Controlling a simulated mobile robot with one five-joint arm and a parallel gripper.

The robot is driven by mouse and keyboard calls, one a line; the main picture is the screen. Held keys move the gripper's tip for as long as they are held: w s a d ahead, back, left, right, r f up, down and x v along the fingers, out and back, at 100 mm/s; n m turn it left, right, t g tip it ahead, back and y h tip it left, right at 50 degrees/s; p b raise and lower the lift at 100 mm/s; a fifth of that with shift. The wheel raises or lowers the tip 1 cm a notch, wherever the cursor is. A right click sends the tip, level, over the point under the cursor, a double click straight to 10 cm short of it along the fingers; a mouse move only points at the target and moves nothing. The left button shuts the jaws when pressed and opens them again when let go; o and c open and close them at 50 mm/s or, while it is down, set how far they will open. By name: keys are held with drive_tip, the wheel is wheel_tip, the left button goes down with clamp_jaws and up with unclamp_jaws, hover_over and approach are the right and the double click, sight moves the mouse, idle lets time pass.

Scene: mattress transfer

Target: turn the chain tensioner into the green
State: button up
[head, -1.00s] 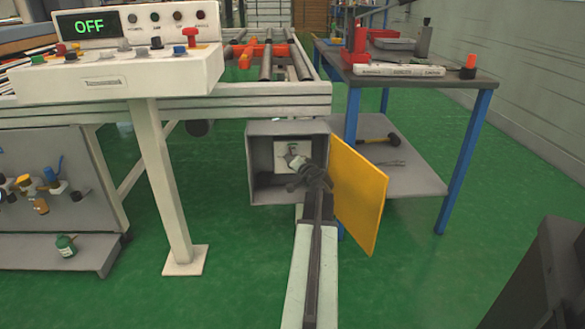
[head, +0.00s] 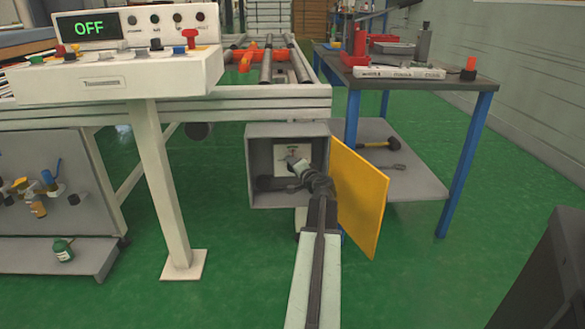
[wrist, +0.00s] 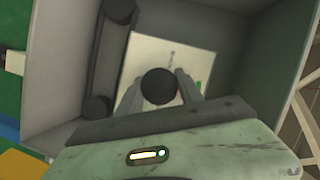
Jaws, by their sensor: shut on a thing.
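The grey open-front box (head: 260,148) sits below the conveyor frame, its yellow door (head: 358,200) swung open to the right. My gripper (head: 297,167) reaches into the box. In the wrist view my gripper (wrist: 158,92) is shut on a round black knob, the chain tensioner (wrist: 158,82), with one finger on each side. Behind the knob is a white plate (wrist: 147,52) with a thin dark mark above the knob. A small green patch (wrist: 198,86) shows at the plate's right edge, partly hidden by a finger. A dark chain loop (wrist: 107,55) runs along the left.
The control panel (head: 115,78) reads OFF at the left. A blue-legged table (head: 470,85) with tools stands at the right; a hammer lies on its lower shelf (head: 400,180). The box walls surround my gripper closely. Green floor is clear in front.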

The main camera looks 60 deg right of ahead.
drive_tip(key=o, duration=1.3)
drive_tip(key=shift+s+d, duration=0.15)
drive_tip(key=shift+d, duration=0.05)
drive_tip(key=shift+c, duration=0.2)
drive_tip(key=shift+o, duration=0.6)
drive_tip(key=shift+a, duration=0.1)
drive_tip(key=p+v, duration=0.1)
drive_tip(key=v, duration=0.6)
drive_tip(key=shift+s+a, duration=0.2)
drive_tip(key=shift+s, duration=0.1)
